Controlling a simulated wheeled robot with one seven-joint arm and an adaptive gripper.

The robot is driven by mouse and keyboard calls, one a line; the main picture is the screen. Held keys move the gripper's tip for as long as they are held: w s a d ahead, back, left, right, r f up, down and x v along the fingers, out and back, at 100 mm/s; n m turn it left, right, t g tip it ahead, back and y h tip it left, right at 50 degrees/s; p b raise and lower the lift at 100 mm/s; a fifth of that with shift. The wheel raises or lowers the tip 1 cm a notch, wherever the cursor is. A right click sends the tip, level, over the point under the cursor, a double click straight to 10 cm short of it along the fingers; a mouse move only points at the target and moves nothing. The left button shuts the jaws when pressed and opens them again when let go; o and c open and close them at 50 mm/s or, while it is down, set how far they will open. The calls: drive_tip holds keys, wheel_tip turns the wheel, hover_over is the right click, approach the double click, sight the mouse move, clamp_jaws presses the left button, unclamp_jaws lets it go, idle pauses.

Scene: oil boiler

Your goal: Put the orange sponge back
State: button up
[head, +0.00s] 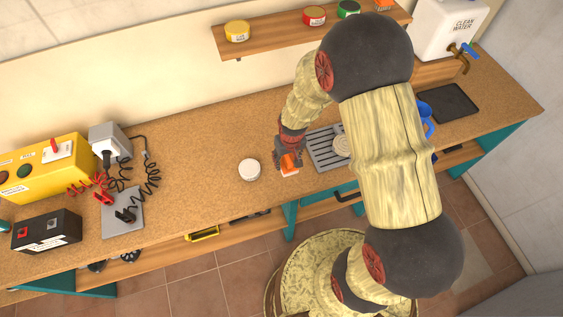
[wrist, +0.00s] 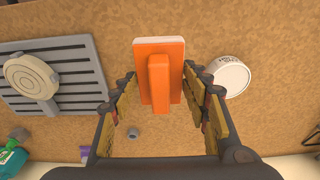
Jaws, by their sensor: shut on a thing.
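The orange sponge (head: 290,163) is at my gripper's tip over the worktop, between the round white lid and the grey slatted tray in the head view. In the wrist view the sponge (wrist: 160,80) shows as an orange block with a raised orange grip and a pale edge, between the two fingers. My gripper (head: 287,152) points down and is shut on the sponge; its fingers also show in the wrist view (wrist: 160,95). I cannot tell whether the sponge touches the worktop.
The white lid (head: 249,170) lies to the left. The grey tray (head: 322,150) with a round disc is to the right. A wall shelf (head: 275,39) holds tins. A yellow box (head: 45,165) and cables stand at far left. The middle-left worktop is clear.

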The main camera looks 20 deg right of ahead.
drive_tip(key=w+f, duration=0.2)
drive_tip(key=f, duration=0.1)
drive_tip(key=w+f, duration=0.1)
drive_tip(key=shift+w+a+f, duration=0.25)
drive_tip(key=shift+a+f, duration=0.05)
drive_tip(key=shift+a, duration=0.1)
drive_tip(key=shift+f, duration=1.4)
drive_tip(key=shift+f, duration=0.2)
drive_tip(key=o, duration=1)
drive_tip(key=shift+o, duration=0.2)
drive_tip(key=shift+r, duration=0.1)
